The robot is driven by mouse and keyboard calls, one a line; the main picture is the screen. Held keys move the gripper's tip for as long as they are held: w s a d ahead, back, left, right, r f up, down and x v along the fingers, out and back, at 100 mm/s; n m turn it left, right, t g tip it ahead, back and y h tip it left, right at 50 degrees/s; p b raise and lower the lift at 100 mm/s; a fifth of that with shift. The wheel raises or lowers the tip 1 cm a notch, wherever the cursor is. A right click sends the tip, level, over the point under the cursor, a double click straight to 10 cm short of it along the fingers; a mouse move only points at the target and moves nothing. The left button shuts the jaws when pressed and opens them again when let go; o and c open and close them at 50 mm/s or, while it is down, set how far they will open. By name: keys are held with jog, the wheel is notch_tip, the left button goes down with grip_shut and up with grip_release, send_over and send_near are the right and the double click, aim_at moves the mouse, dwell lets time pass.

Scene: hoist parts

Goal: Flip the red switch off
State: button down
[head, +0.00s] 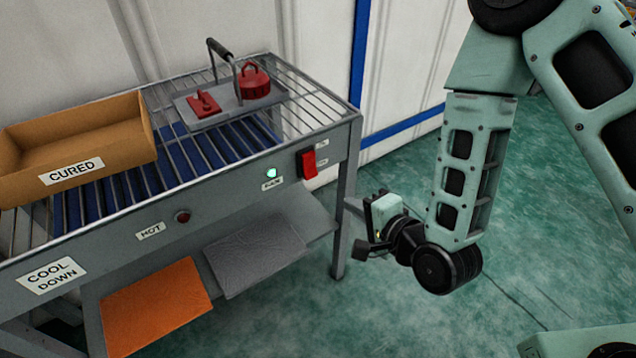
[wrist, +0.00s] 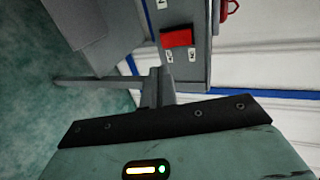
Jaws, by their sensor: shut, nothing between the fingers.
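The red rocker switch (head: 309,164) is on the front face of the grey cool-down rack, near its right end, with small labels beside it that I cannot read. In the wrist view the red switch (wrist: 177,38) shows near the top, beyond the fingertips. My gripper (head: 354,207) is to the right of and below the switch in the head view, apart from it. In the wrist view my gripper (wrist: 157,80) has its grey fingers together with nothing between them. A small green lamp (head: 271,173) glows left of the switch.
The rack (head: 225,200) holds a cardboard box (head: 140,125) marked CURED and a grey plate (head: 222,104) with red parts and a handle. A dark red lamp (head: 182,216) is by the HOT label. Orange and grey panels slope below. Green floor right of the rack is open.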

aim_at(310, 166)
jog(key=b+x, duration=0.5)
jog(key=b, duration=0.6)
jog(key=shift+f, duration=0.2)
jog(key=shift+b, duration=0.75)
jog(key=x, duration=0.9)
jog(key=shift+r, duration=0.2)
jog(key=shift+b, duration=0.35)
